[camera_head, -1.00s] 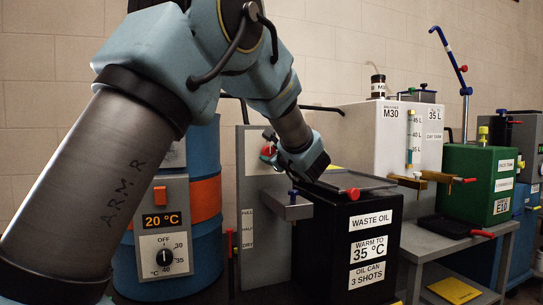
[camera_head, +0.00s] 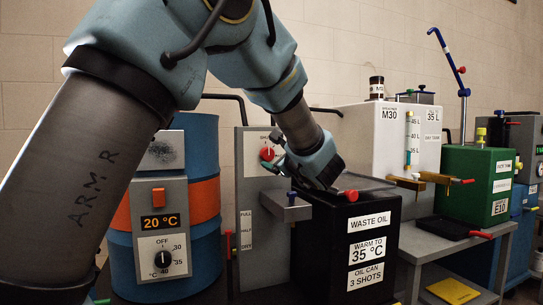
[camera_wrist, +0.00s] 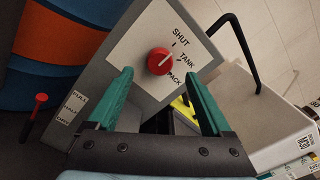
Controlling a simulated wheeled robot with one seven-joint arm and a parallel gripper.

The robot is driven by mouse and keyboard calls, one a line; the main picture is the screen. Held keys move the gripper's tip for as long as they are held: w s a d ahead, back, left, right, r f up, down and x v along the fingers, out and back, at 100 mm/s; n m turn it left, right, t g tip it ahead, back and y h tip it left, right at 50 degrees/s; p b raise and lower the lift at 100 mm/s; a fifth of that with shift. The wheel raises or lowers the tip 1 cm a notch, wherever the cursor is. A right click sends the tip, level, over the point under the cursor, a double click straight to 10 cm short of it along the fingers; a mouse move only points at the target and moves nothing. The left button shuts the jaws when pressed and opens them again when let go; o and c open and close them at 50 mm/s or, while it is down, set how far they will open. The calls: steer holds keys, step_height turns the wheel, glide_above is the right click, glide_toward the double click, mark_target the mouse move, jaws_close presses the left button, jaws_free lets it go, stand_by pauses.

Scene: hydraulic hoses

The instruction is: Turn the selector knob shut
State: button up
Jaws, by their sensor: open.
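The red selector knob (camera_wrist: 160,61) is on a grey upright panel (camera_wrist: 130,95) with the labels SHUT, TANK and PACK around its right side. A pale line on the knob seems to point toward TANK, but it is small. In the head view the knob (camera_head: 267,153) shows just left of my gripper (camera_head: 281,163). In the wrist view my gripper (camera_wrist: 158,78) is open, with its two green fingers apart and empty. The knob lies ahead, just beyond the fingertips and between their lines, and appears untouched.
A blue drum (camera_head: 203,250) with an orange band and a temperature control box (camera_head: 162,228) stands left. A white tank (camera_head: 375,125) is behind.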

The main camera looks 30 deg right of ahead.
steer(key=s, duration=0.5)
steer(key=shift+s+a, duration=0.25)
steer(key=shift+a, duration=0.1)
steer(key=w+a+f+n+g+y, duration=0.25)
steer(key=a+f, duration=0.25)
steer(key=a, duration=0.4)
steer(key=w+a+f+n+g+y, duration=0.1)
steer(key=a+f+n+g+y, duration=0.2)
steer(key=a+f, duration=0.4)
steer(key=w+a+f+n+g+y, duration=0.1)
steer(key=w+a+f+n+g, duration=0.2)
steer(key=a, duration=0.7)
steer(key=s+a+f+n+g+h, duration=0.2)
steer(key=s+a+f+n+g, duration=0.2)
steer(key=s+a+f+n, duration=0.4)
steer(key=s+a+f+n+g+h, duration=0.4)
steer(key=s+a+n, duration=0.4)
steer(key=n, duration=0.4)
step_height(320, 180, up, 29)
steer(key=w+a+y+p, duration=0.1)
steer(key=p, duration=2.9)
steer(key=shift+w, duration=0.35)
